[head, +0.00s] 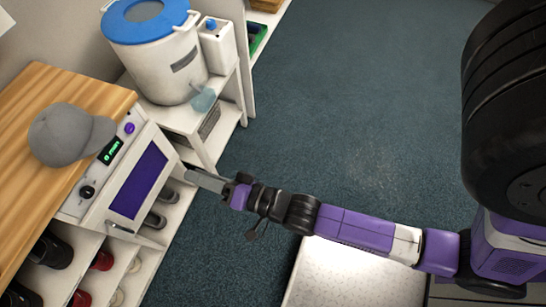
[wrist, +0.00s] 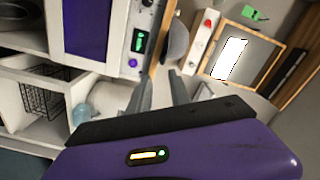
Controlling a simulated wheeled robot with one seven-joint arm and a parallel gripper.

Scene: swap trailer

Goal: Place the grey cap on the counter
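The grey cap (head: 62,136) rests on the wooden counter (head: 35,92) at the left of the head view, its brim pointing right over the counter's front edge. It also shows in the wrist view as a grey shape (wrist: 176,42) beside the counter edge. My gripper (head: 192,180) is in front of the counter, to the right of the cap and apart from it. In the wrist view my gripper (wrist: 158,84) has its two fingers spread with nothing held between them.
A white appliance (head: 125,180) with a purple window sits under the counter edge. A white bucket with a blue lid (head: 165,60) stands on a white shelf behind. Shoes (head: 50,250) fill the cubbies below. The blue-green floor (head: 340,110) is clear.

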